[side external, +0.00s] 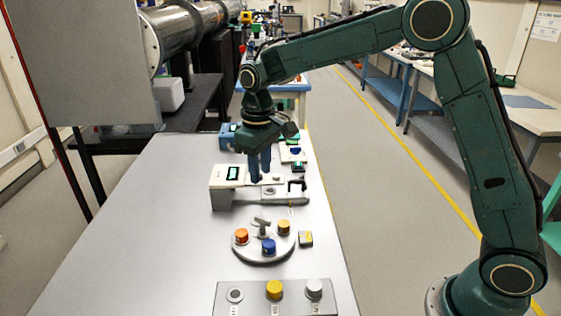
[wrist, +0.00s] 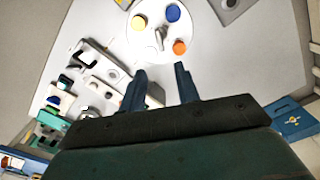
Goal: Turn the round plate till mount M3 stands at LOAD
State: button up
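The round plate (side external: 247,252) is a pale disc on the table, with an orange mount (side external: 241,236), a blue mount (side external: 268,247) and a yellow mount (side external: 284,228). A grey bar-like handle (side external: 262,224) stands at its middle. The plate also shows at the top of the wrist view (wrist: 192,27). I cannot read which mount is M3, nor see a LOAD mark. My gripper (side external: 260,177) points down, beyond the plate and above the area of the white display unit. Its fingers are apart and empty in the wrist view (wrist: 160,69).
A small yellow-faced box (side external: 306,239) sits to the plate's right. A grey panel (side external: 255,297) with a ring, a yellow cap and a white cap lies in front. The table's left side is clear.

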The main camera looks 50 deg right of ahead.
aim_at(262, 218)
jog(key=shift+f, duration=0.1)
notch_tip(262, 218, down, 14)
jog(key=shift+r, duration=0.15)
dwell(0.9)
jog(key=shift+c, duration=0.2)
grip_shut()
